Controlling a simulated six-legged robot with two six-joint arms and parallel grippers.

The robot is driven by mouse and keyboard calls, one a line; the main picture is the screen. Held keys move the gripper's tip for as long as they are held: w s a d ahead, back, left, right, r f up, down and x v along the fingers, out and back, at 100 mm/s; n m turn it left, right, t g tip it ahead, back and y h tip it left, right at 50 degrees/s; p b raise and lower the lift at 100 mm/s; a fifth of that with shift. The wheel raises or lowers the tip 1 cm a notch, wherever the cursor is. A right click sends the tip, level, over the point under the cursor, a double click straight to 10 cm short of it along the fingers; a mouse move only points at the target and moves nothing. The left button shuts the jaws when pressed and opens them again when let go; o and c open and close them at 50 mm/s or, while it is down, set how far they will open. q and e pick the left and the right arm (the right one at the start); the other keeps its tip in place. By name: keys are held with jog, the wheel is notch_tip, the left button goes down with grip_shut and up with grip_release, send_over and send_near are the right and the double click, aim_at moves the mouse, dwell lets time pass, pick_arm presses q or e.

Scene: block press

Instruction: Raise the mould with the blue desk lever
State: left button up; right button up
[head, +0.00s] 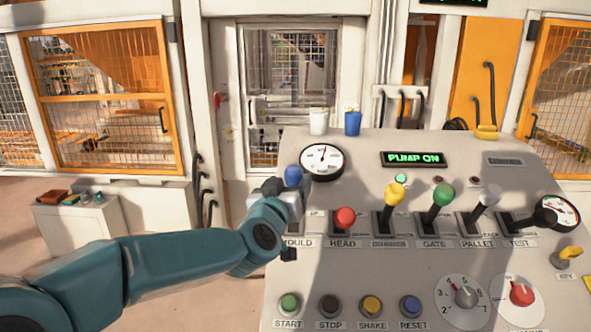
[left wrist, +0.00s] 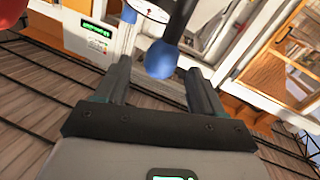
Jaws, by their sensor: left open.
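The blue ball-topped desk lever (head: 293,176) stands at the left end of the lever row, above the label MOULD. My left gripper (head: 282,190) is at this lever and hides most of its shaft. In the left wrist view the blue knob (left wrist: 161,59) is between the two fingers of the open gripper (left wrist: 158,85), near their tips. I cannot tell whether a finger touches it. The mould itself cannot be made out. My right gripper is not in view.
Right of the blue lever stand the red lever (head: 345,218), yellow lever (head: 393,194), green lever (head: 443,196) and grey lever (head: 490,195). A round gauge (head: 322,161) is just behind. A lit display (head: 411,159) reads PUMP ON. Push buttons, including START (head: 289,304), line the front.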

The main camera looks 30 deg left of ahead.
aim_at(296, 174)
pick_arm(q)
jog(key=p+x, duration=0.1)
jog(key=x, duration=0.5)
jog(key=shift+w, duration=0.25)
jog(key=shift+s+a+r, duration=0.1)
grip_shut()
jog(key=shift+f, duration=0.2)
jog(key=s+d+t+b, duration=0.1)
jog(key=b, duration=0.4)
jog(key=s+t+b, duration=0.1)
jog(key=b, duration=0.4)
jog(key=s+d+f+m+t+y+b, duration=0.1)
jog(key=s+b, duration=0.1)
jog(key=b, duration=0.2)
jog(key=shift+d+t+b, duration=0.3)
jog(key=shift+t+b, duration=0.1)
jog(key=shift+s+d+r+b, duration=0.15)
jog(key=shift+s+b, duration=0.05)
jog(key=shift+b, duration=0.2)
jog(key=shift+r, duration=0.15)
